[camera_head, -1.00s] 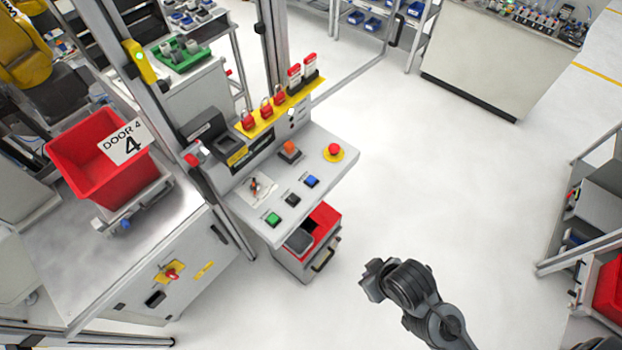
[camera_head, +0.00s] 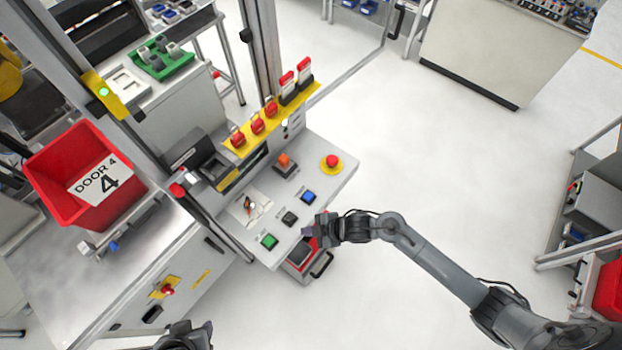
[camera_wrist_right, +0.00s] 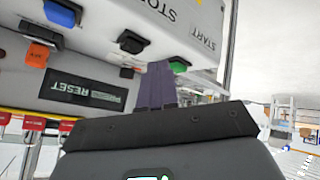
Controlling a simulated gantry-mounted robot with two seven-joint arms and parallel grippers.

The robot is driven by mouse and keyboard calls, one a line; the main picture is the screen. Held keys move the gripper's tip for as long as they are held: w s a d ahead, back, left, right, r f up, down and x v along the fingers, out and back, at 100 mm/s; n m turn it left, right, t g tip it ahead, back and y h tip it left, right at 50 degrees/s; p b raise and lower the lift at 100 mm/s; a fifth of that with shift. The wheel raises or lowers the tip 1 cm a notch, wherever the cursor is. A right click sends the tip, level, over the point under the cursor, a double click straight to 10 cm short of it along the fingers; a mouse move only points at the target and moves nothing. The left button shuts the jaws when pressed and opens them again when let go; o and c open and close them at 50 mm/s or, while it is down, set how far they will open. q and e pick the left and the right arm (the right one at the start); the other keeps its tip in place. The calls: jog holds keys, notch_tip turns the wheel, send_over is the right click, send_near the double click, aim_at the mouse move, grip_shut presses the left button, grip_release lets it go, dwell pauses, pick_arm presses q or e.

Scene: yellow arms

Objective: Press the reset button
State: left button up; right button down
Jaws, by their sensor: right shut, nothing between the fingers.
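The sloped grey control panel (camera_head: 325,183) carries a blue button (camera_head: 309,197), a black button (camera_head: 289,218), a green button (camera_head: 269,241) and an orange button (camera_head: 285,163). In the right wrist view, a dark plate reading RESET (camera_wrist_right: 80,90) lies below the orange button (camera_wrist_right: 36,55); START is printed by the green button (camera_wrist_right: 180,64). Which button is the reset one is unclear. My right gripper (camera_head: 312,231) is shut and empty at the panel's front edge; its fingers (camera_wrist_right: 158,85) also show in the wrist view. Part of my left gripper (camera_head: 188,337) shows at the bottom edge; its fingers are unclear.
A red emergency stop (camera_head: 331,161) on a yellow disc sits at the panel's far right corner. A red bin (camera_head: 62,180) stands left. The floor right of the panel is open.

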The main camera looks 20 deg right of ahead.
aim_at(311, 197)
jog(key=shift+n+h, duration=0.3)
jog(key=w+d, duration=0.1)
jog(key=w, duration=0.1)
jog(key=w+d+r, duration=0.1)
jog(key=w, duration=0.1)
jog(key=w+d+r, duration=0.1)
jog(key=w+d, duration=0.1)
jog(key=shift+w, duration=0.2)
pick_arm(q)
jog(key=shift+w+d+r, duration=0.15)
jog(key=shift+w+d, duration=0.05)
jog(key=shift+w, duration=0.15)
pick_arm(e)
jog(key=w+d+r+t, duration=0.1)
jog(key=w+r, duration=0.4)
jog(key=shift+w+d+r+n, duration=0.3)
jog(key=shift+w+d+r, duration=0.05)
jog(key=shift+w+r, duration=0.05)
jog(key=shift+f, duration=0.2)
